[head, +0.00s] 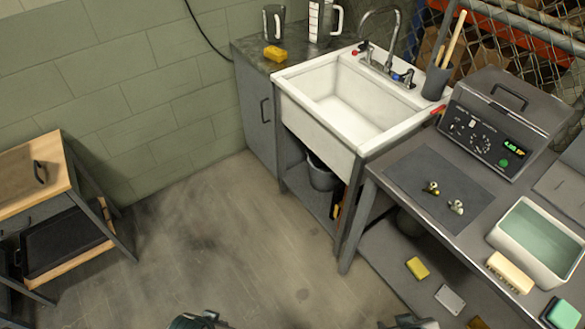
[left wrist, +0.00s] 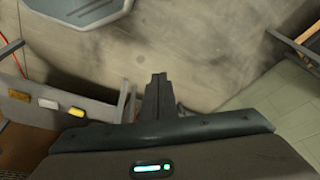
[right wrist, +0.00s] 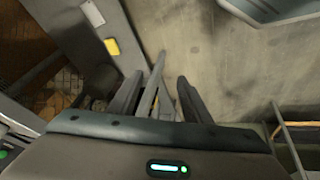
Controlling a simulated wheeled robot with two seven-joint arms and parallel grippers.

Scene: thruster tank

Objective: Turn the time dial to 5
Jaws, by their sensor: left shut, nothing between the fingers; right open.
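The grey tank unit (head: 500,125) stands at the back of the right-hand bench. Its sloped front panel carries dark dials (head: 470,135) with pale markings, a green display and a green button. The markings are too small to read, so I cannot tell which dial is the time dial or where it points. My left gripper (left wrist: 158,92) is shut and empty over the floor in the left wrist view. My right gripper (right wrist: 157,92) is open and empty in the right wrist view. Both are far from the panel, low at the head view's bottom edge.
The bench has a dark mat (head: 425,178) with small brass fittings (head: 432,188) and a white tub (head: 535,245). A brush (head: 510,272) lies before the tub. A sink (head: 350,100) stands to the left. A yellow sponge (head: 417,268) lies on the lower shelf. The floor (head: 230,230) is clear.

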